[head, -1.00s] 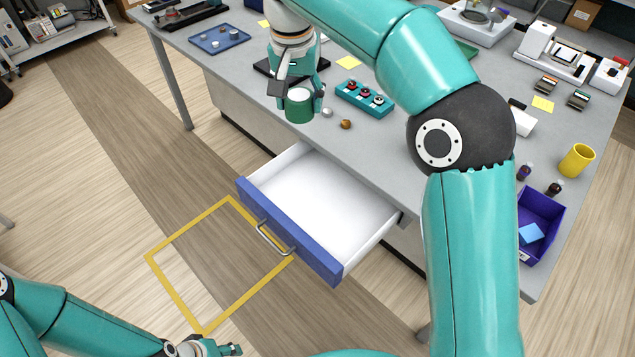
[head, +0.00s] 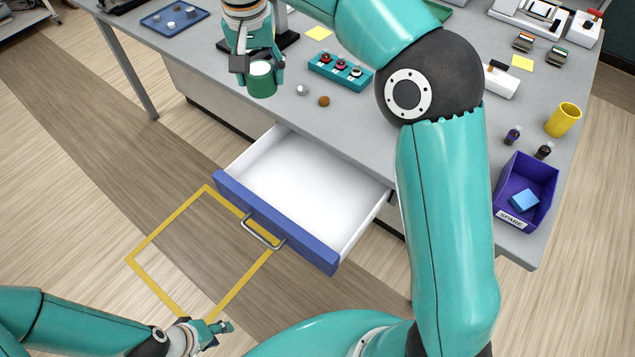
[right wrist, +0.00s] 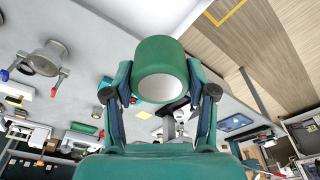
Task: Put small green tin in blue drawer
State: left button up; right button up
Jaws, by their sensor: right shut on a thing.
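The small green tin (head: 262,80) has a pale top and is held by my right gripper (head: 258,68) above the table, near its front edge. In the right wrist view the tin (right wrist: 160,50) sits between the two fingers of the right gripper (right wrist: 160,88), which touch its sides. The blue drawer (head: 275,222) is pulled open below the table top, to the lower right of the tin. Its white inside looks empty. My left gripper (head: 212,330) is low at the bottom left, over the floor and far from the drawer; its finger gap is too small to judge.
On the table are a teal block with several knobs (head: 340,71), a small brown ball (head: 324,101), a grey ball (head: 302,90), a purple SPARE bin (head: 526,195), a yellow cup (head: 563,120) and a blue tray (head: 174,18). A yellow square (head: 150,287) marks the floor.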

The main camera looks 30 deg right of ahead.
jog(key=s+d+f+b, duration=0.5)
jog(key=f+b, duration=0.3)
jog(key=f, duration=0.2)
jog(key=n+b, duration=0.1)
jog(key=b, duration=0.5)
send_over(331, 212)
notch_tip(331, 212, down, 9)
jog(key=f, duration=0.5)
jog(key=f+b, duration=0.1)
jog(key=f, duration=0.9)
jog(key=shift+s+b, duration=0.35)
jog(key=shift+a+f, duration=0.1)
jog(key=shift+f, duration=2.3)
jog(key=shift+f+b, duration=0.2)
jog(key=shift+b, duration=0.2)
jog(key=o, duration=1.2)
jog(key=shift+r, duration=0.1)
